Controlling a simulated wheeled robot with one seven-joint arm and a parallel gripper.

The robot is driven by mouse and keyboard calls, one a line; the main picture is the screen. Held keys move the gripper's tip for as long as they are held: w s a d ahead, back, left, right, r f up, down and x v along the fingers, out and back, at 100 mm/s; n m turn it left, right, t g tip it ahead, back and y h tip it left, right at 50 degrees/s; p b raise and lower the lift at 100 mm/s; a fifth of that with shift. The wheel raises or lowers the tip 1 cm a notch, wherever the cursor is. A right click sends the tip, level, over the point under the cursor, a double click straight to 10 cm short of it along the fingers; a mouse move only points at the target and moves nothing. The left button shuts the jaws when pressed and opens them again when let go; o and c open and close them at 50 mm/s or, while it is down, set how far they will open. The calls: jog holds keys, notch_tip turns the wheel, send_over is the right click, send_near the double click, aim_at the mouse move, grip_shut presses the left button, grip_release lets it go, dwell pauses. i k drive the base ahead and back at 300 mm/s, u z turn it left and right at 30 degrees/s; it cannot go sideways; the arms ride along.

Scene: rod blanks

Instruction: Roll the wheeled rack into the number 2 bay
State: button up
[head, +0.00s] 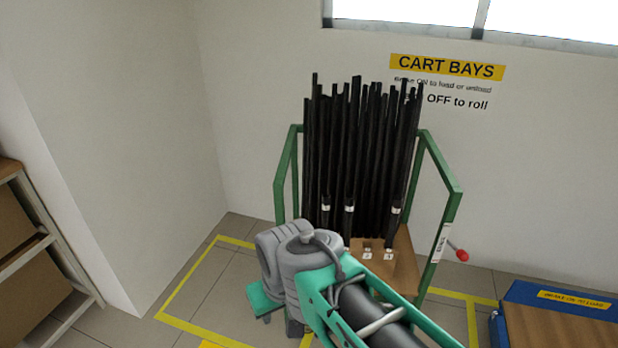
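The wheeled rack (450,210) has a green tube frame and a brown wooden deck (400,265). It stands upright near the back wall, loaded with several tall black rods (360,150). Some rods carry small white tags. A lever with a red knob (462,255) sticks out at its right side, beside a white label. My grey and green arm crosses in front of the rack and hides its lower front and wheels. My gripper is not visible. Yellow floor lines (180,290) mark a bay around the rack's left; no bay number can be read.
A wall sign (447,67) reads "CART BAYS", with brake text below it, partly covered by the rods. A blue cart (530,292) with a wooden top stands at the lower right. Shelving with boxes (20,265) is at the left. Floor left of the rack is clear.

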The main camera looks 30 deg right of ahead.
aim_at(370, 160)
jog(key=u, duration=1.3)
jog(key=k, duration=1.15)
jog(key=z, duration=1.2)
jog(key=i, duration=0.5)
jog(key=z, duration=0.05)
